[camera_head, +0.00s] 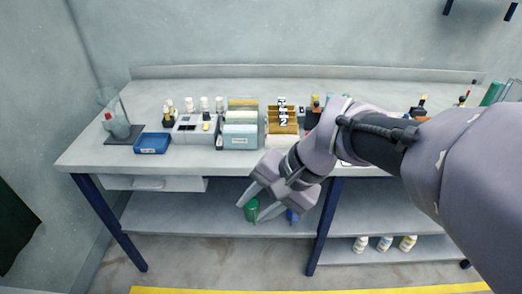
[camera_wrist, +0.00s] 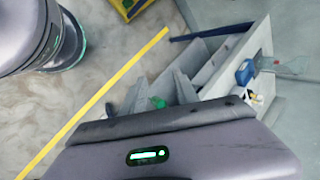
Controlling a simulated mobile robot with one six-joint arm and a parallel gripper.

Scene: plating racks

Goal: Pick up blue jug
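A blue object (camera_head: 292,216), probably the blue jug, stands on the lower shelf and is partly hidden by my gripper. Its full shape cannot be made out. My gripper (camera_head: 254,208) is in front of the bench, pointing down and left, with its two fingers spread. A green container (camera_head: 251,211) shows between the fingertips in the head view. It also shows between the open fingers in the wrist view (camera_wrist: 158,102), seemingly beyond them. I see nothing held. The blue jug is not visible in the wrist view.
Dark blue legs (camera_head: 323,225) flank the lower shelf (camera_head: 180,214). White bottles (camera_head: 385,243) stand lower right.

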